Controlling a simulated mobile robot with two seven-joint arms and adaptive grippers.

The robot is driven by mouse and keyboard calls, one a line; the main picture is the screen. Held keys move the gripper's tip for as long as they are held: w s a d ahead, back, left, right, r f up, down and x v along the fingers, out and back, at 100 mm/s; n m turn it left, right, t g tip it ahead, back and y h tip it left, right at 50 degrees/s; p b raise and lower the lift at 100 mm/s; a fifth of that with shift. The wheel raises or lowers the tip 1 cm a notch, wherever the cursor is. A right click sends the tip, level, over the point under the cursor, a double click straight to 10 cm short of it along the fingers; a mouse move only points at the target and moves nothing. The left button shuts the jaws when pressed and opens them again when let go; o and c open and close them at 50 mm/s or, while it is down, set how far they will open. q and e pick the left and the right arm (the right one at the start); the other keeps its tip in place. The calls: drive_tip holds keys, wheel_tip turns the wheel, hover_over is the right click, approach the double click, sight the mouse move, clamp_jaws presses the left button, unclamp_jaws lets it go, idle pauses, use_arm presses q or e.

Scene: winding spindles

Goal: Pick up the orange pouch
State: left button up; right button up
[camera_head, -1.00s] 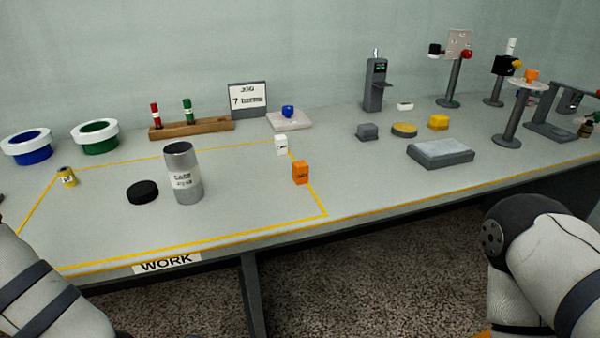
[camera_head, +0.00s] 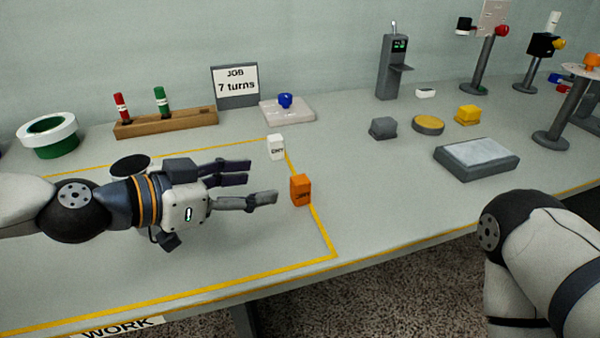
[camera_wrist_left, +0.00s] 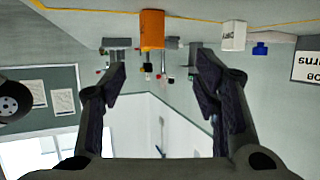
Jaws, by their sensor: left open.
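The orange pouch (camera_head: 301,190) stands upright on the table near the right yellow line of the marked work area. It has dark lettering on its front. My left gripper (camera_head: 263,181) is open and empty. It reaches in from the left, its fingers pointing right, with the fingertips a short gap left of the pouch. In the left wrist view, which looks upside down, the pouch (camera_wrist_left: 152,28) shows beyond and between the open fingertips (camera_wrist_left: 160,62). The right gripper is out of view; only part of my right arm shows at lower right.
A white block (camera_head: 276,147) stands just behind the pouch, also in the wrist view (camera_wrist_left: 233,36). A black lid (camera_head: 130,165) lies behind my left arm; the silver can is not visible. A grey slab (camera_head: 477,158) lies to the right.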

sight(293, 183)
use_arm(q)
drive_tip(key=x, duration=0.7)
drive_tip(key=s+b+x, duration=0.1)
drive_tip(key=x, duration=0.2)
drive_tip(key=shift+d+f, duration=0.2)
drive_tip(key=shift+d, duration=0.3)
drive_tip(key=c, duration=1.2)
